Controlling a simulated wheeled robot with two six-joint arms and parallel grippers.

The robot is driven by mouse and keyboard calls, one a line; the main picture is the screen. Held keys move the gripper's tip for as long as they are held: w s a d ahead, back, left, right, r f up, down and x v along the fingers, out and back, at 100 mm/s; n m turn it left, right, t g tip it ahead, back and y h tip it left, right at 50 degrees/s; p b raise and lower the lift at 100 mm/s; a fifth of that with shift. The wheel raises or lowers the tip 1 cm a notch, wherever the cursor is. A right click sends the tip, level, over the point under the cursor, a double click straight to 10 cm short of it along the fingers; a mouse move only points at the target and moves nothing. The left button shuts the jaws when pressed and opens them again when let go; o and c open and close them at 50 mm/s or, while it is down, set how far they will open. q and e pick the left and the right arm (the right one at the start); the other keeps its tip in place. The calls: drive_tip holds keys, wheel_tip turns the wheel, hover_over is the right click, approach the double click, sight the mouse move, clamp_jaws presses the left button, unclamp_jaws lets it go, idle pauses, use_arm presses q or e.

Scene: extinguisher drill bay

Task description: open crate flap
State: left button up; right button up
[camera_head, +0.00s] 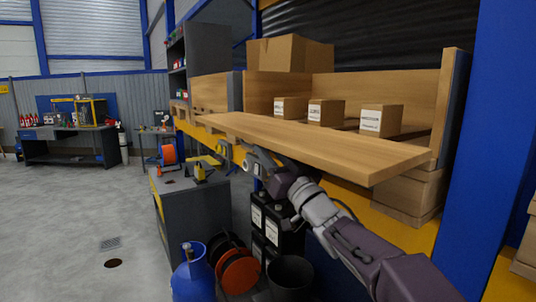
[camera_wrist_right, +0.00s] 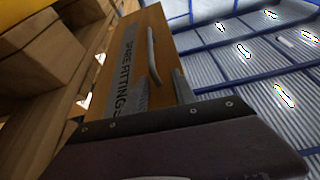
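The crate (camera_head: 452,95) is a light wooden box on the raised shelf. Its flap (camera_head: 330,146) is a long wooden board, swung down and sticking out toward me, nearly level. The wrist view shows the flap's outer face (camera_wrist_right: 175,45) with a grey "SPARE FITTINGS" label (camera_wrist_right: 128,58) and a curved grey handle (camera_wrist_right: 152,58). My right arm reaches up beneath the flap. The right gripper (camera_wrist_right: 160,92) has its fingers apart by the handle's near end; I cannot tell whether they touch it. In the head view the flap partly hides this gripper. My left gripper is not in view.
Several small labelled cartons (camera_head: 326,111) stand inside the crate, behind the flap. A large carton (camera_head: 290,53) sits behind. Below are a grey cabinet (camera_head: 195,222), a blue gas cylinder (camera_head: 193,275), cable reels (camera_head: 238,272) and a black bin (camera_head: 290,276). The floor at left is clear.

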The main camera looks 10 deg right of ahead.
drive_tip(key=s+d+f+b, duration=0.2)
drive_tip(key=s+d+f, duration=0.1)
drive_tip(key=s+d, duration=0.2)
drive_tip(key=s, duration=0.2)
drive_tip(key=shift+s, duration=0.4)
drive_tip(key=shift+d+f, duration=0.1)
drive_tip(key=shift+d, duration=0.05)
idle(0.3)
